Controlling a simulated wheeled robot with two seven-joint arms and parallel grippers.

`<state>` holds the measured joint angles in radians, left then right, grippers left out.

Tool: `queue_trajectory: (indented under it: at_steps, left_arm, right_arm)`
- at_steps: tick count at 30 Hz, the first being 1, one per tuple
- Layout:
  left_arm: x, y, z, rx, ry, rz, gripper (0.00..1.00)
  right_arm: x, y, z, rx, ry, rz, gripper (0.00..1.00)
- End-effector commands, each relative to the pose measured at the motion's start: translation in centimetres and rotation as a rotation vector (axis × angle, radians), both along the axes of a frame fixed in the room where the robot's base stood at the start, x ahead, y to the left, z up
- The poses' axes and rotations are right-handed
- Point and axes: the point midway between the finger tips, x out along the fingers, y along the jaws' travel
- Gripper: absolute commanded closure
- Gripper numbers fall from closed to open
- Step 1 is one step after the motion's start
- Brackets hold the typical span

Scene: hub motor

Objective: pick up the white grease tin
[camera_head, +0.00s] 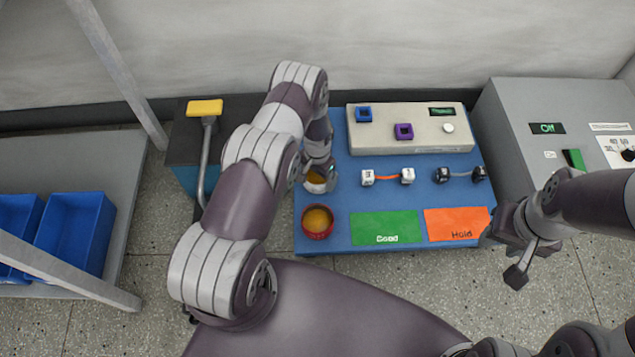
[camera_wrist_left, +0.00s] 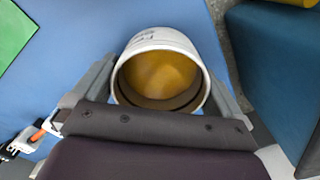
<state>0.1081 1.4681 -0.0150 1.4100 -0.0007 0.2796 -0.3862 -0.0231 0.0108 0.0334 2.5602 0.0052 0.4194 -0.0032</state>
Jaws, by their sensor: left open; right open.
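The white grease tin (camera_wrist_left: 158,40) stands on the blue mat, open at the top, with yellow-brown grease inside and dark lettering on its side. In the head view the tin (camera_head: 316,187) is partly hidden under my left gripper (camera_head: 319,172). In the left wrist view my left gripper (camera_wrist_left: 160,95) is open, with one finger on each side of the tin; I cannot tell whether they touch it. My right gripper (camera_head: 516,250) is open and empty at the right, beyond the mat's edge near the orange card.
A red tin (camera_head: 317,222) with similar grease stands just in front. The blue mat (camera_head: 340,240) also holds a green card (camera_head: 387,228), an orange card (camera_head: 456,224), small cabled connectors (camera_head: 387,178) and a grey panel (camera_head: 375,142). A grey machine (camera_head: 505,125) stands right; blue bins (camera_head: 75,232) sit left.

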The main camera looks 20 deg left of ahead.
Motion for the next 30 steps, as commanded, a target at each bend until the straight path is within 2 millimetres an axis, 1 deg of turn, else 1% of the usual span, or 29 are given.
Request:
queue_trajectory:
  at_steps: [1, 6, 7, 8, 9, 10, 11, 17, 20, 23, 25, 28, 30]
  left_arm:
    - [0.1, 0.0, -0.8, 0.0, -0.002, 0.0, 0.0]
    - [0.1, 0.0, -0.5, 0.0, -0.002, 0.0, 0.0]
    - [0.1, 0.0, -0.5, 0.0, -0.002, 0.0, 0.03]
    - [0.1, 0.0, -0.5, 0.0, -0.002, 0.0, 0.13]
    - [0.1, 0.0, -0.5, 0.0, -0.002, 0.0, 0.26]
    - [0.1, 0.0, -0.5, 0.0, -0.002, 0.0, 0.36]
    - [0.1, 0.0, -0.5, 0.0, -0.002, 0.0, 0.38]
    - [0.1, 0.0, -0.5, 0.0, -0.002, 0.0, 0.38]
    - [0.1, 0.0, -0.1, 0.0, -0.002, 0.0, 0.38]
    - [0.2, 0.0, 1.1, 0.0, -0.003, 0.0, 0.38]
    - [0.1, 0.0, 2.2, 0.0, -0.003, 0.0, 0.38]
    - [0.2, 0.0, 4.5, 0.0, -0.003, 0.0, 0.38]
    - [-0.2, -1.7, 5.2, 0.0, 0.0, -0.005, 0.38]
  right_arm:
    - [0.0, 0.0, -0.6, 0.0, 0.0, 0.0, 0.57]
    - [0.0, 0.0, -0.3, 0.0, 0.0, 0.0, 0.57]
    - [0.0, 0.0, -0.3, 0.0, -0.001, 0.0, 0.57]
    - [0.0, 0.0, -0.3, 0.0, -0.001, 0.0, 0.57]
    - [0.0, 0.0, -0.3, 0.0, -0.001, 0.0, 0.57]
    - [0.0, 0.0, -0.3, 0.0, -0.001, 0.0, 0.57]
    - [0.0, 0.0, -0.3, 0.0, 0.0, 0.0, 0.57]
    - [0.0, 0.0, -0.3, 0.0, 0.0, 0.0, 0.57]
    - [0.0, 0.0, 0.0, 0.0, 0.0, 0.0, 0.57]
    - [0.0, 0.0, 0.8, 0.0, 0.0, 0.0, 0.57]
    - [0.0, 0.0, 1.6, 0.0, 0.0, 0.0, 0.57]
    - [0.0, 0.0, 3.1, 0.0, 0.0, 0.0, 0.57]
    - [0.0, 0.0, 3.7, 0.0, -0.001, 0.0, 0.57]
